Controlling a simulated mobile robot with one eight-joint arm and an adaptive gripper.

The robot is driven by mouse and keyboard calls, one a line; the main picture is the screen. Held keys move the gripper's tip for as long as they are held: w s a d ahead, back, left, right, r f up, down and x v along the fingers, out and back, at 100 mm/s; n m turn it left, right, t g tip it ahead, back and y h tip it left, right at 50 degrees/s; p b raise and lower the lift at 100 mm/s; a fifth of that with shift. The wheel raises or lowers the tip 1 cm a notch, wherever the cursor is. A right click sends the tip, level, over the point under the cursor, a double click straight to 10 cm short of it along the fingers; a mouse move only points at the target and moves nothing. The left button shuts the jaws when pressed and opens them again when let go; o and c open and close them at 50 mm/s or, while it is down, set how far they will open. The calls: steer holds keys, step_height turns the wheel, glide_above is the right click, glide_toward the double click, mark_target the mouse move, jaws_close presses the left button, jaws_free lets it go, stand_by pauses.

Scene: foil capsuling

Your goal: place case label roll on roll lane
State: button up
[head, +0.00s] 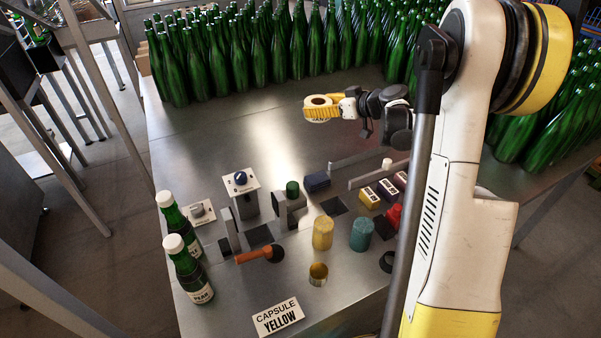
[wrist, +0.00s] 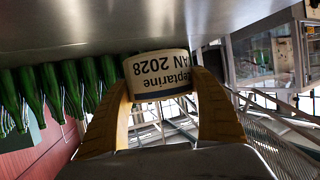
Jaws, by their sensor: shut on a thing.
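The case label roll (head: 318,101) is a short pale roll with a dark hole in its top. My gripper (head: 325,112) has its yellow fingers shut around the roll and holds it above the far middle of the table. In the wrist view the roll (wrist: 158,75) sits between both fingertips of my gripper (wrist: 161,84), its printed side upside down, with "2028" readable. Two grey parallel rails (head: 354,160) stand on the table nearer than the roll, and look like the roll lane. My arm hides part of their right end.
Green bottles (head: 260,50) crowd the table's back, and two white-capped bottles (head: 190,270) stand front left. Yellow (head: 322,232) and teal (head: 361,234) cylinders, small labelled boxes (head: 370,197) and a knob-topped stand (head: 241,192) fill the front. The table's middle left is clear.

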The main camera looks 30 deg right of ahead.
steer(key=f+b, duration=0.1)
steer(key=f, duration=0.1)
steer(key=b, duration=0.5)
glide_above(296, 170)
step_height(296, 170, down, 8)
steer(key=shift+r, duration=0.1)
steer(key=shift+f+b, duration=1)
steer(key=shift+f, duration=0.95)
steer(key=shift+f, duration=0.2)
steer(key=o, duration=1.3)
steer(key=shift+r, duration=0.1)
